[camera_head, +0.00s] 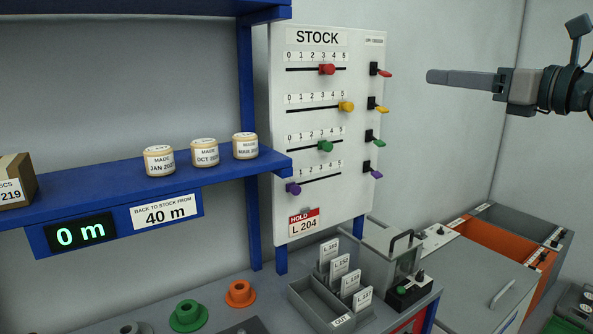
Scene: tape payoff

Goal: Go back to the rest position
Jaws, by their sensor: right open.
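My right gripper (434,77) reaches in from the right edge, raised in the air in front of the bare wall. Its fingers point left and are seen side-on, with nothing between them that I can see. It is apart from the white stock board (330,215), whose nearest coloured switches are to its left. My left gripper is out of view.
A blue shelf (100,188) holds tape rolls (159,160) and a box (16,182). Below are green (188,315) and orange (239,293) hubs and a card tray (325,312). Grey and orange bins (485,245) stand at right. Space around my right gripper is clear.

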